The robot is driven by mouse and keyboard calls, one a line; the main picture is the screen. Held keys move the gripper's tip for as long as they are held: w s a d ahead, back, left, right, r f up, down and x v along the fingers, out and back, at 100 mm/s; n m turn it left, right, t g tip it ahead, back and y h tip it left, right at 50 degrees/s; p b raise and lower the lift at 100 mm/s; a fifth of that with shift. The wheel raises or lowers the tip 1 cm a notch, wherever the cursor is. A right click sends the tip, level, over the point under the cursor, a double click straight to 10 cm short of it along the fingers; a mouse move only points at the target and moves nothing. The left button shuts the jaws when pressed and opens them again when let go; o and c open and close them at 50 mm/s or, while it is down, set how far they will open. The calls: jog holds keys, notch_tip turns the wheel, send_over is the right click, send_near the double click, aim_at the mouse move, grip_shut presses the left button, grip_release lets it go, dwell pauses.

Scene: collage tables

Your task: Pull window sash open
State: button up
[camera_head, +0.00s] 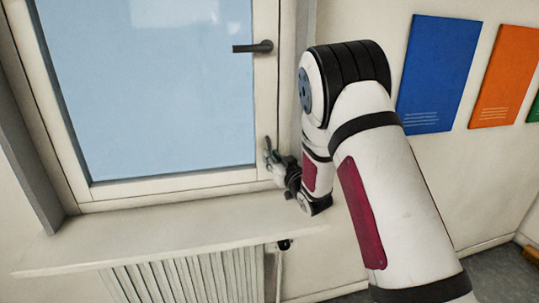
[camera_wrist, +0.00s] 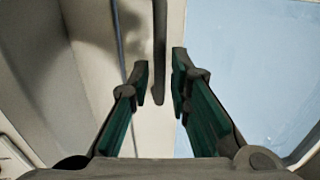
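The window sash (camera_head: 130,184) has a pale frame around a light blue pane and fills the left of the head view. Its dark handle (camera_head: 253,47) lies level on the right side of the frame, pointing left. My gripper (camera_head: 268,152) is below the handle, near the lower right corner of the sash. In the wrist view my gripper (camera_wrist: 162,78) is open, with a gap between its fingertips. A dark upright bar (camera_wrist: 160,50) shows between and beyond them; I cannot tell which part it is, or whether anything touches. The pane (camera_wrist: 245,65) is on the right there.
A pale windowsill (camera_head: 150,235) runs below the window, above a ribbed radiator (camera_head: 190,278). My arm covers the wall right of the window. Blue (camera_head: 437,75) and orange (camera_head: 505,78) posters hang further right.

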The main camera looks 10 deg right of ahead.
jog(key=shift+w+a, duration=0.2)
jog(key=shift+w, duration=1)
grip_shut()
